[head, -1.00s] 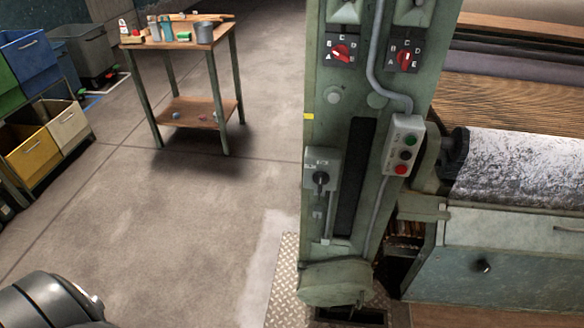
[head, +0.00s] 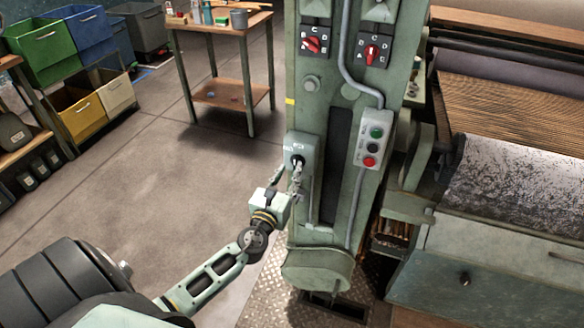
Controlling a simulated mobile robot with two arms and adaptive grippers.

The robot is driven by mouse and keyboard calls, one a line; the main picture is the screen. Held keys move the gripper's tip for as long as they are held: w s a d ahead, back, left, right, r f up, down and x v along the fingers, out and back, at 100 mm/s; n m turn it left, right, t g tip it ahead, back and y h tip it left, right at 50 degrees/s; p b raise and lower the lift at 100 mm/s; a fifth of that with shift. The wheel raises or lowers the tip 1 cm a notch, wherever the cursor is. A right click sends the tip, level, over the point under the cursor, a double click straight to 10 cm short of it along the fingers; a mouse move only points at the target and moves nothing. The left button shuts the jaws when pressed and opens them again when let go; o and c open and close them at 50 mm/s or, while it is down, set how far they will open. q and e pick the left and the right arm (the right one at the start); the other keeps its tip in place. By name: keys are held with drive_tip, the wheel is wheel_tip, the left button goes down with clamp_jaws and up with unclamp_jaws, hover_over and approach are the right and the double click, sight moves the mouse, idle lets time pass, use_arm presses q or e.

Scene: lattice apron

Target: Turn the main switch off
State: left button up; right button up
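The switch box (head: 303,145), a grey-green box with a dark rotary knob (head: 298,160), is on the left side of the green machine column. I take it for the main switch. My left gripper (head: 297,173) is right at the knob and covers part of it, with the arm coming in from the lower left. The fingers are too small and overlapped to tell whether they are open or shut, or touching the knob. The knob's setting is not readable. My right gripper is out of view.
Two red selector knobs, the left (head: 312,45) and the right (head: 372,51), sit higher on the column. A wooden-topped table (head: 215,25) and coloured bins (head: 90,35) stand behind. Floor between is clear.

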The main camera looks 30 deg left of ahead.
sight(294, 166)
use_arm(q)
drive_tip(key=shift+x, duration=1.5)
drive_tip(key=shift+d, duration=0.1)
drive_tip(key=shift+c, duration=0.4)
clamp_jaws()
